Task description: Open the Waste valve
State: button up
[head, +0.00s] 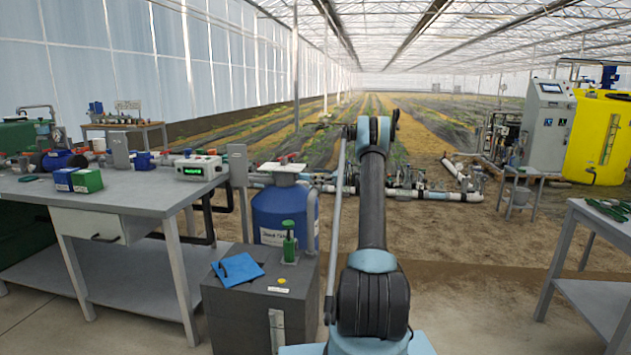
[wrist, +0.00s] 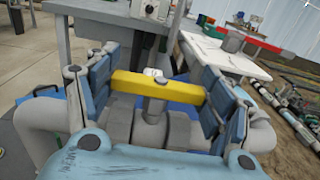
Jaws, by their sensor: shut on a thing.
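In the wrist view, my gripper (wrist: 157,90) has its two blue-padded fingers on either side of a yellow lever handle (wrist: 150,87), shut on it. The yellow bar lies across the gap between the pads, its ends meeting them. A grey stem and valve body (wrist: 152,125) sit below its middle, with a pale cap on top. No Waste label is readable, so I cannot tell from a label which valve this is. In the head view my arm rises in the middle, and my gripper and the yellow handle cannot be made out there.
A red lever (wrist: 236,36) stands to the right of the yellow one in the wrist view. In the head view, a blue tank (head: 283,215), a dark grey box (head: 262,305) and a workbench (head: 130,190) stand left of my arm. Pipework (head: 435,194) lies beyond it.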

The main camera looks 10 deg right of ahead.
jog(key=shift+d+n+g, duration=0.15)
jog(key=shift+n+g, duration=0.15)
jog(key=shift+g, duration=0.2)
jog(key=shift+w, duration=0.1)
jog(key=o, duration=1.1)
jog(key=v, duration=1.2)
jog(key=shift+f, duration=0.2)
jog(key=shift+r, duration=0.1)
